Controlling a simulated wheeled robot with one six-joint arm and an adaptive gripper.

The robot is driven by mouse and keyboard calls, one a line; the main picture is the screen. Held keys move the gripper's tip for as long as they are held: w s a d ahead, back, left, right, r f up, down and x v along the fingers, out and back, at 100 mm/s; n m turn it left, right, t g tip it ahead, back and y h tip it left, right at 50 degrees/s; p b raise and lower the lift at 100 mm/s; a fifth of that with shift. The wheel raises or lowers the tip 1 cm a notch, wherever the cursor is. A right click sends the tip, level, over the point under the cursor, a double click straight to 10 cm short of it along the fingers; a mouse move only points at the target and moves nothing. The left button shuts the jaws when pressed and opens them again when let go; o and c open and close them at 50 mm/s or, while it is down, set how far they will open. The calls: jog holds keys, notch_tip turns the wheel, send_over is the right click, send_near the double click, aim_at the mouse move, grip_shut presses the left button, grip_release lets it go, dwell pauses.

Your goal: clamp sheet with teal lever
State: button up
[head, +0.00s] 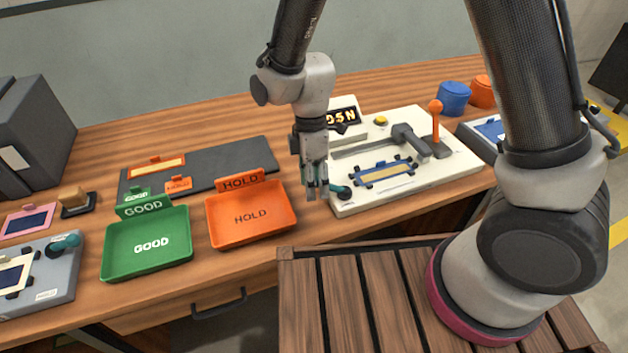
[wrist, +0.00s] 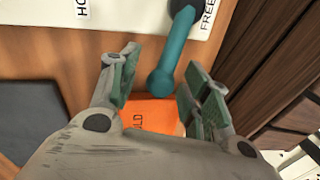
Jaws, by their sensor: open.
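The teal lever (wrist: 176,52) extends from a dark hub on the white machine (head: 352,208), beside a label reading "FREE". Its rounded free end lies between my gripper's (wrist: 160,68) parted fingers, with visible gaps at the sides. In the head view, the lever (head: 340,190) is partly hidden by my gripper (head: 318,190), which points down at the machine's front left corner. My gripper is open and holds nothing. A blue-framed tan sheet (head: 384,174) lies on the machine, with small dark pieces along its edges.
An orange HOLD tray (head: 250,216) and a green GOOD tray (head: 147,246) stand left of my gripper. An orange-knobbed lever (head: 436,108) rises from the machine's back right. A grey device (head: 45,285) with another teal lever (head: 65,242) is at far left.

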jog(key=shift+c, duration=0.4)
grip_shut()
